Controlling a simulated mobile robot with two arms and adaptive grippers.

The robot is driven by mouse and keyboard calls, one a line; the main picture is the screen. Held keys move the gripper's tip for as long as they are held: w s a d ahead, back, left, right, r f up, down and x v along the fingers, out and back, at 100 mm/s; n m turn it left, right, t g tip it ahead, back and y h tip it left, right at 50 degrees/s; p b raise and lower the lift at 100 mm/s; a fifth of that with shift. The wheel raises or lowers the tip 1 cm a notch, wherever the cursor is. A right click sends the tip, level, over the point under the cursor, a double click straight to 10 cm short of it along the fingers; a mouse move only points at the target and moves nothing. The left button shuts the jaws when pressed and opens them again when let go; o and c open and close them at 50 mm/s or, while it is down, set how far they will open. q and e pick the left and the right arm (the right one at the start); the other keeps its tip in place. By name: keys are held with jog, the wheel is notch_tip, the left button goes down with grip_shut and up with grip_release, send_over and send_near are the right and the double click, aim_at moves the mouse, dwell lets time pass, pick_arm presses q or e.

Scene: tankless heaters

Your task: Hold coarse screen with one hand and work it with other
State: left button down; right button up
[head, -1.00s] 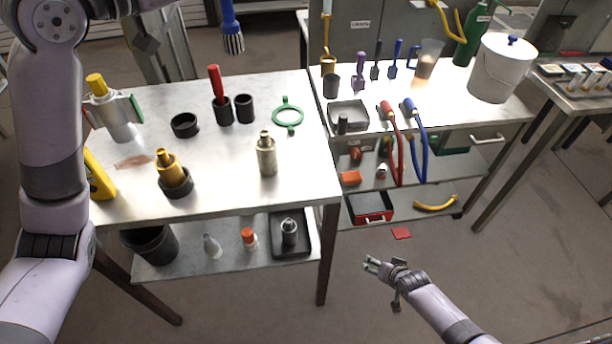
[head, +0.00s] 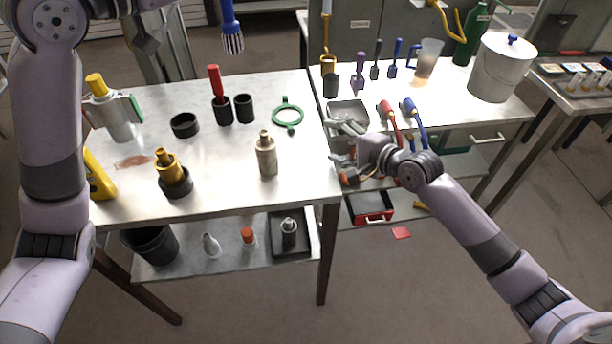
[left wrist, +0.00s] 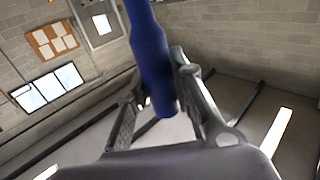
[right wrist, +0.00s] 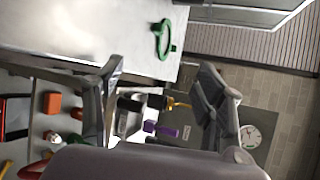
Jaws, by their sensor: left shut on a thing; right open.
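My left gripper (left wrist: 160,78) is shut on the blue handle of a brush (head: 231,25). The brush hangs upright, bristles down, above the back of the left table. My right gripper (head: 341,142) is open and empty at the front left of the right bench, before the metal tray (head: 350,108). In the right wrist view a small black cylinder (right wrist: 130,103) shows between the spread fingers (right wrist: 160,70), apart from them. I cannot tell which thing is the coarse screen; a green ring (head: 288,114) lies flat on the left table.

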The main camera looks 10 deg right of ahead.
aim_at(274, 156)
jog(key=s+a+m+y, duration=0.1)
jog(key=a+m, duration=0.1)
jog(key=s+a+m+y, duration=0.1)
jog(key=s+a+m, duration=0.1)
jog(key=a, duration=0.1)
jog(key=s+a+m, duration=0.2)
jog(key=shift+s+a+f+m+y, duration=0.25)
jog(key=shift+a+f+m+y, duration=0.05)
jog(key=shift+f+y, duration=0.1)
jog(key=s+m, duration=0.1)
jog(key=m, duration=0.1)
jog(key=s+a+m+t, duration=0.1)
jog(key=m, duration=0.1)
jog(key=s+m+y, duration=0.1)
jog(key=m, duration=0.1)
jog(key=shift+s+a+r+t, duration=0.2)
jog(key=shift+a+r+t, duration=0.05)
jog(key=shift+r+t, duration=0.1)
jog(key=shift+s+m+t, duration=0.25)
jog(key=shift+s+m, duration=0.05)
jog(key=shift+m, duration=0.5)
jog(key=x, duration=1.1)
jog(key=shift+w+a, duration=0.2)
jog(key=shift+w, duration=0.2)
jog(key=c, duration=1.3)
